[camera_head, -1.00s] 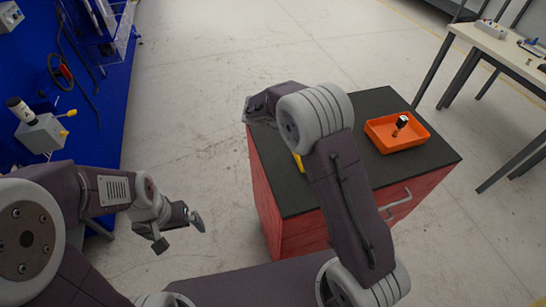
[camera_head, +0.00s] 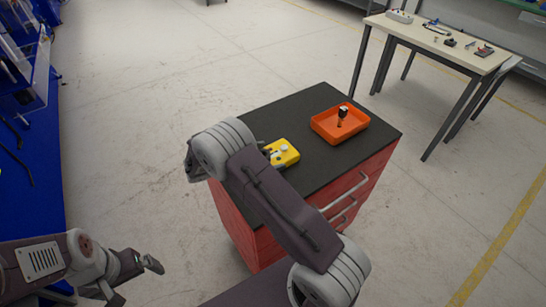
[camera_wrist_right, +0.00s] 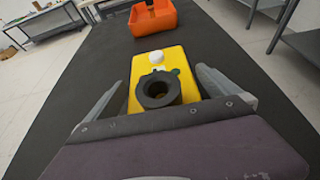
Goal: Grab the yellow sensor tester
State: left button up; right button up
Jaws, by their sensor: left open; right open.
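The yellow sensor tester (camera_head: 283,152) lies on the dark top of the red cabinet, partly hidden by my right arm in the head view. In the right wrist view the tester (camera_wrist_right: 172,66) shows a white knob and a dark round socket. My right gripper (camera_wrist_right: 158,80) is open, with one finger on each side of the tester in that view. I cannot tell whether the fingers touch it. The right gripper is hidden in the head view. My left gripper (camera_head: 134,281) is open and empty, low at the left, away from the cabinet.
An orange tray (camera_head: 322,128) with a small black-and-orange item (camera_head: 342,115) in it stands behind the tester on the cabinet top (camera_head: 318,170). A table (camera_head: 440,45) with small devices stands at the back right. A blue bench (camera_head: 35,150) is at the left.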

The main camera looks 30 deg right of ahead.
aim_at(273, 155)
jog(key=shift+x, duration=1.3)
jog(key=c, duration=1.7)
notch_tip(273, 155, up, 4)
jog(key=shift+r, duration=0.2)
jog(key=s+d+r+b, duration=0.1)
jog(key=s+d+r, duration=0.5)
jog(key=d, duration=0.3)
jog(key=shift+d+r, duration=0.35)
